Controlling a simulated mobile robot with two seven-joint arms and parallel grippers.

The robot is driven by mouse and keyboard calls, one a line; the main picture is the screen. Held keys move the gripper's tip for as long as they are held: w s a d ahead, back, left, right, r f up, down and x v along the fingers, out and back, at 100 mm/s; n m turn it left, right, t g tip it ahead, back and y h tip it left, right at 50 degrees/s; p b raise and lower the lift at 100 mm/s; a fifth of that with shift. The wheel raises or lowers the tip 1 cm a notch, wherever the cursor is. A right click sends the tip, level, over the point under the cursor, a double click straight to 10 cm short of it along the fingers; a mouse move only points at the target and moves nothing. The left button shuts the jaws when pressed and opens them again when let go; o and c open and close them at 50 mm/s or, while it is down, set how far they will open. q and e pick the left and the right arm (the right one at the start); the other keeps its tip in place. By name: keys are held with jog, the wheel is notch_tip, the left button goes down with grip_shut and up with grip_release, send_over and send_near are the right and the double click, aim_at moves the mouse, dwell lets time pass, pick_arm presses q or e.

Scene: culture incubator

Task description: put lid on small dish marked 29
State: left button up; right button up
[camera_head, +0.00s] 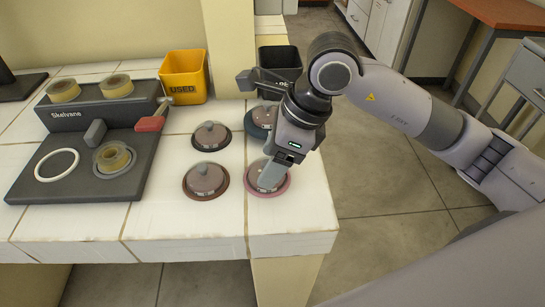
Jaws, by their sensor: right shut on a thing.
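Four round dishes, each covered by a grey domed lid, stand on the white tiled bench. One has a black rim (196,145), one a brown rim (189,194), one a blue rim (249,127) and one a pink rim (281,191). My right gripper (271,180) points down at the pink-rimmed dish. It is shut on that dish's lid (257,183), with the fingers hiding its knob. The lid lies over the dish; I cannot tell whether it touches all round. The dish markings are too small to read. My left gripper is not in view.
A dark grey Skelvane device (85,113) with tan rolls, a white ring (40,170) and a red-handled tool (152,123) stands at the left. A yellow USED bin (183,80) and a dark bin (280,60) stand behind. The bench edge is close to the front dishes.

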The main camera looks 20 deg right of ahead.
dwell(0.3)
jog(key=o, duration=1.1)
jog(key=shift+o, duration=0.3)
jog(key=shift+r, duration=0.1)
jog(key=shift+r+p, duration=2.1)
jog(key=shift+r, duration=1.35)
grip_shut()
